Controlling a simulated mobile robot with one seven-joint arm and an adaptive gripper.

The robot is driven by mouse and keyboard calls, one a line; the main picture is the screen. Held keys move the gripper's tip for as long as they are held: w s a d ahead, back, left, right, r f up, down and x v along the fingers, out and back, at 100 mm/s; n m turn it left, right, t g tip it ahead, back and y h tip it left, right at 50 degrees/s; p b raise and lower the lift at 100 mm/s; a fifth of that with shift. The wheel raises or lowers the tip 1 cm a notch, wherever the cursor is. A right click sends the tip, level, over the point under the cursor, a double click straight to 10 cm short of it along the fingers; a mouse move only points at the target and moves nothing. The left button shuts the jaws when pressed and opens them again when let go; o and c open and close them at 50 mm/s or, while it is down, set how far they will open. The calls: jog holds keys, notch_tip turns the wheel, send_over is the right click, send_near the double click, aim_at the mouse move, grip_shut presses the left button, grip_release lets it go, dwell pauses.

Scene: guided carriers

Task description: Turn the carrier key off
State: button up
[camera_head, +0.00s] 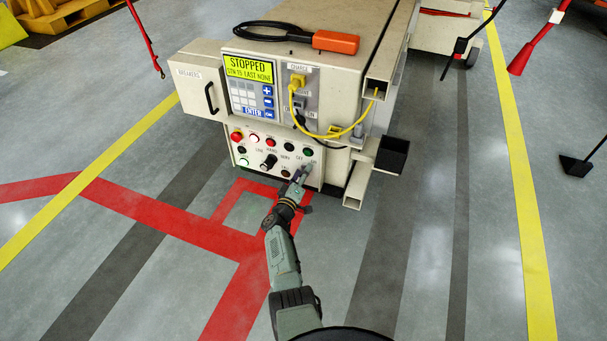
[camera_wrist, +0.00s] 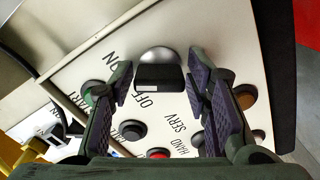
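The carrier key (camera_wrist: 160,78) is a dark knob with a silver rounded part behind it, on the white control panel (camera_wrist: 70,75). The labels OFF and ON are printed to its left in the wrist view. My gripper (camera_wrist: 160,88) is open, with one purple-padded finger on each side of the key and gaps showing between. In the head view my gripper (camera_head: 299,178) is at the lower right of the carrier's front panel (camera_head: 259,173) and hides most of the key. The carrier (camera_head: 335,75) has a display reading STOPPED (camera_head: 249,69).
Several buttons, including a red one (camera_head: 237,136) and a black selector (camera_head: 269,161), sit left of my gripper. A yellow cable (camera_head: 330,134) hangs at the charge socket. A black box (camera_head: 392,155) juts out at right. Floor in front is clear.

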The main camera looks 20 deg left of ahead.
jog(key=c, duration=0.8)
jog(key=shift+n, duration=0.3)
jog(key=shift+r+n+p, duration=0.1)
jog(key=shift+n+p, duration=0.6)
jog(key=shift+n, duration=0.2)
jog(key=n+p, duration=0.1)
jog(key=n, duration=0.8)
jog(key=shift+w+n, duration=0.1)
jog(key=shift+n, duration=0.3)
jog(key=o, duration=1.2)
jog(key=shift+c, duration=0.2)
